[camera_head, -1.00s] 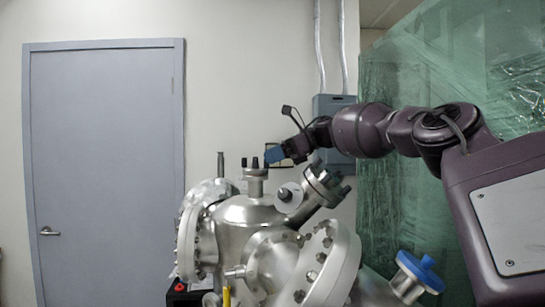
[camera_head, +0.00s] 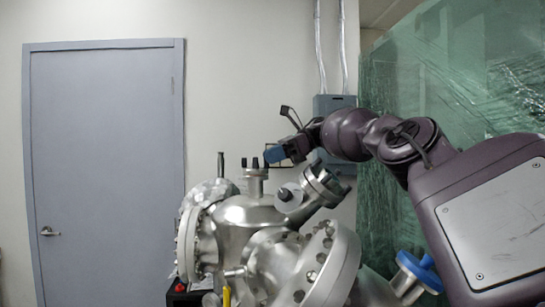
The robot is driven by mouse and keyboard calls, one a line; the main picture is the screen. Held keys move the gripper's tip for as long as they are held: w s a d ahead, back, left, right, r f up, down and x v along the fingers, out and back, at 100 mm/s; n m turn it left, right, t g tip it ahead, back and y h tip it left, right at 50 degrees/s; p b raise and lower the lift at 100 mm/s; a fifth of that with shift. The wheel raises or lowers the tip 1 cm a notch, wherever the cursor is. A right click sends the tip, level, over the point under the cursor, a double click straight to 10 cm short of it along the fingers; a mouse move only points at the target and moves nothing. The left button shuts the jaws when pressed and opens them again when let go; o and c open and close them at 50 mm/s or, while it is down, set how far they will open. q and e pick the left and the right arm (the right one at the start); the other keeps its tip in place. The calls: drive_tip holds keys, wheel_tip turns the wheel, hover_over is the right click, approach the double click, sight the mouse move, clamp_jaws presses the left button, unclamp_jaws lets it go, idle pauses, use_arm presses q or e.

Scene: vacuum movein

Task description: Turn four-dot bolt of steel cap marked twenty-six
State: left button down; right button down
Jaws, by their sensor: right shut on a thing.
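A steel vacuum chamber (camera_head: 245,215) stands in the middle, with several bolted flanges. A small steel cap (camera_head: 255,172) sits on its top port, with dark bolts (camera_head: 255,163) standing up from it. My right gripper (camera_head: 271,157) reaches in from the right, its blue fingertips at the right edge of this cap. It is shut on a bolt there, which the fingers mostly hide. The number on the cap and the dots on the bolts are too small to read. My left gripper is out of view.
A tilted side port (camera_head: 322,184) with dark bolts rises just right of the cap, below my gripper. A blue-capped port (camera_head: 418,270) is at lower right. Green wrapped sheeting (camera_head: 400,215) stands behind my arm.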

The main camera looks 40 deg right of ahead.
drive_tip(key=c, duration=1.1)
unclamp_jaws()
drive_tip(key=shift+m+t, duration=0.3)
drive_tip(key=shift+s+a+m+t+h, duration=0.15)
drive_tip(key=shift+a+m+t+h, duration=0.05)
drive_tip(key=shift+m+t+h, duration=0.95)
drive_tip(key=shift+s+a+m+t+h, duration=0.1)
drive_tip(key=shift+a+m+t+h, duration=0.05)
drive_tip(key=shift+m+t+h, duration=0.95)
